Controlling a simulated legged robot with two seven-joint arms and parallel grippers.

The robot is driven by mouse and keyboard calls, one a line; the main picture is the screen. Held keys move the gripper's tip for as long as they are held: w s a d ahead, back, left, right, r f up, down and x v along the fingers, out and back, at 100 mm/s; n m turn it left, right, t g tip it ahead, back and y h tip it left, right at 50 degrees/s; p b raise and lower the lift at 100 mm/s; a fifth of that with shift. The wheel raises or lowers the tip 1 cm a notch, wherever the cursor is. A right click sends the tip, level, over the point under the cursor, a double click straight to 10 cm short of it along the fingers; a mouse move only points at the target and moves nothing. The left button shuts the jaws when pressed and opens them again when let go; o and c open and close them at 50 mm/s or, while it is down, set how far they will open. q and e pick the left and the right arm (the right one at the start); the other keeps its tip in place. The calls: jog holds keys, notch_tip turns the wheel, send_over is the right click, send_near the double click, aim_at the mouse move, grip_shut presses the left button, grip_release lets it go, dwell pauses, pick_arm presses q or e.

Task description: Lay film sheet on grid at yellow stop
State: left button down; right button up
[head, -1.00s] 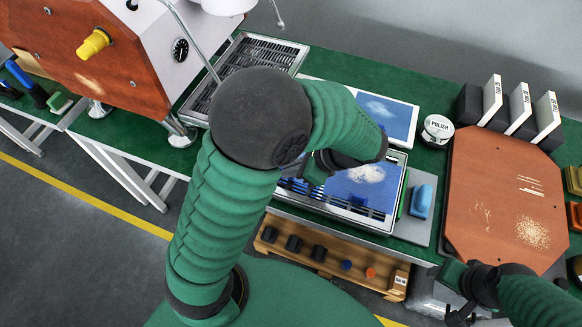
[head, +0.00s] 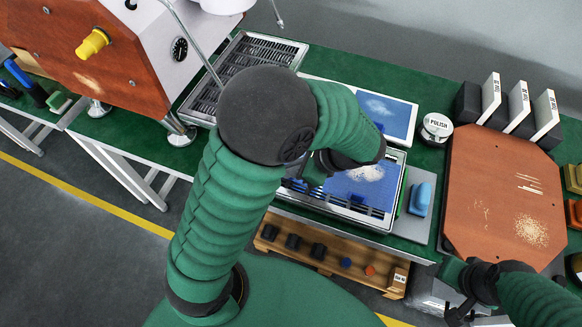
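A blue film sheet (head: 372,184) with a pale patch of grains lies on or just above a slatted metal grid (head: 340,206) in a tray at the centre; I cannot tell whether it touches fully. My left arm reaches over it, and its dark wrist (head: 350,158) is at the sheet's upper left. The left fingers are mostly hidden behind the arm, so their state does not show. My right gripper (head: 462,308) is low at the right, below the brown board and away from the sheet; its fingers are small and dark. I cannot make out a yellow stop at the grid.
A second blue sheet (head: 388,112) lies on a white-edged panel behind. A blue block (head: 421,198) stands right of the grid. A brown octagonal board (head: 500,190), a polish tin (head: 436,128) and dark blocks with white cards (head: 519,104) are at the right. The espresso machine (head: 90,50) is at the left.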

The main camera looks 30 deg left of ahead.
pick_arm(q)
jog(key=c, duration=1.2)
grip_release()
jog(key=shift+p+v, duration=0.85)
jog(key=p+v, duration=0.5)
jog(key=shift+r, duration=0.2)
jog(key=shift+d+f, duration=0.1)
jog(key=shift+d, duration=0.05)
